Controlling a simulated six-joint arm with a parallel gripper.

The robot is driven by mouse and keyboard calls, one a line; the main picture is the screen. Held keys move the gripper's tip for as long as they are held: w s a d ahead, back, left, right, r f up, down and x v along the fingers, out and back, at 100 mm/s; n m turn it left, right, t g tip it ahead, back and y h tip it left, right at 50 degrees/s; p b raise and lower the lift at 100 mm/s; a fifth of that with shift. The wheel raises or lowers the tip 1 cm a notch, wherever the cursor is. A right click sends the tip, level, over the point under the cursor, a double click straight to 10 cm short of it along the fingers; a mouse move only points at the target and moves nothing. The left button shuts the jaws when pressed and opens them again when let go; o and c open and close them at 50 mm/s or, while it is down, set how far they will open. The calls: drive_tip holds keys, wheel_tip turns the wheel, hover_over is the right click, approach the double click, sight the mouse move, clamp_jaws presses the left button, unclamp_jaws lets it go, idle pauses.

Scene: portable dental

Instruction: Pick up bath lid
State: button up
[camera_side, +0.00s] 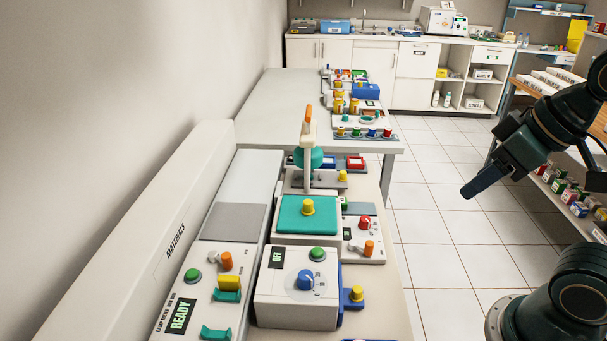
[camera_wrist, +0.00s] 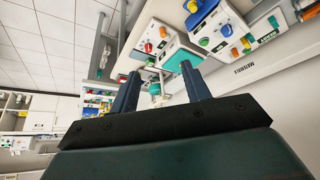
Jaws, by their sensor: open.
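The bath lid (camera_side: 290,222) is a flat teal square with a yellow knob (camera_side: 308,206) in its middle. It lies level on a white bath unit on the bench in the side view. In the wrist view a teal patch (camera_wrist: 183,58) that looks like the lid shows between and beyond the fingers, partly hidden by one of them. My gripper (camera_side: 473,189) is up to the right of the bench in the side view, well apart from the lid. In the wrist view its two dark blue fingers (camera_wrist: 160,72) are spread with nothing held between them.
In front of the lid stands a white control box (camera_side: 300,290) with a blue dial and OFF display. A post with an orange top (camera_side: 308,120) rises behind the lid. A READY panel (camera_side: 195,300) lies left; a small red-knob unit (camera_side: 365,235) stands right. The space above the lid is clear.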

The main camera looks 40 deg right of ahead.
idle(0.4)
drive_tip(key=w+a+r+n+g+y, duration=0.1)
drive_tip(key=w+a+r+n, duration=0.1)
drive_tip(key=w+n, duration=0.5)
drive_tip(key=w+a+r+n+g+y, duration=0.1)
drive_tip(key=w+r+n+g, duration=0.1)
drive_tip(key=w, duration=0.9)
drive_tip(key=w+d+f+n+g+y, duration=0.2)
drive_tip(key=w+f+n, duration=0.7)
drive_tip(key=w, duration=0.5)
drive_tip(key=shift+d+f+g, duration=0.3)
drive_tip(key=shift+d+f, duration=0.1)
drive_tip(key=shift+f, duration=0.2)
drive_tip(key=shift+a+f+y, duration=0.1)
drive_tip(key=shift+y, duration=0.2)
drive_tip(key=shift+x, duration=4.2)
drive_tip(key=shift+f, duration=0.15)
